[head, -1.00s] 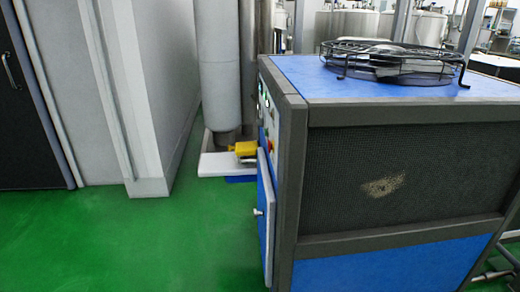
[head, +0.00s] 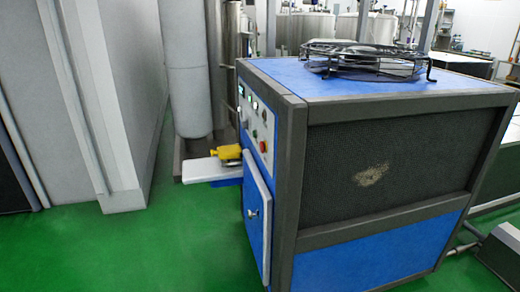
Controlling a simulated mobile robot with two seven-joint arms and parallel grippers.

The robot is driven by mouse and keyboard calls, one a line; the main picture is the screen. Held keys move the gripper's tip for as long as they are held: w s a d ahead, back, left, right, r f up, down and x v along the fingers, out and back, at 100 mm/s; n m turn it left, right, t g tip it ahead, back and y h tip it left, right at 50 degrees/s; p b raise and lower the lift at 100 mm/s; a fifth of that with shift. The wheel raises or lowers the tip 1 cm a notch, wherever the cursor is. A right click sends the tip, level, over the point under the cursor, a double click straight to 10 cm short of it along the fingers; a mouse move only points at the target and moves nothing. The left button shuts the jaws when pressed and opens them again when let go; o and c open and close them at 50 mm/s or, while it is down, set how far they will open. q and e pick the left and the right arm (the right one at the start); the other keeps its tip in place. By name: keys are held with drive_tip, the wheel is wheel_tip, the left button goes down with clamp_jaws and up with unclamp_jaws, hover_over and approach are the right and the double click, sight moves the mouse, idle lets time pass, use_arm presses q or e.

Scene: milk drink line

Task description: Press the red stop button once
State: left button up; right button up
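A red button (head: 263,146) sits low on the narrow control panel (head: 257,122) of a blue and dark grey machine (head: 379,220). The panel is on the machine's left face and shows at a steep angle. Small green lights (head: 250,98) and other controls sit above the red button. Neither of my grippers is in the head view.
A blue door (head: 257,222) with a knob is below the panel. A fan guard (head: 365,58) lies on top. A yellow part (head: 228,153) rests over a white slab (head: 211,169) left of the machine. Green floor (head: 170,245) is clear in front.

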clamp_jaws()
idle(1.9)
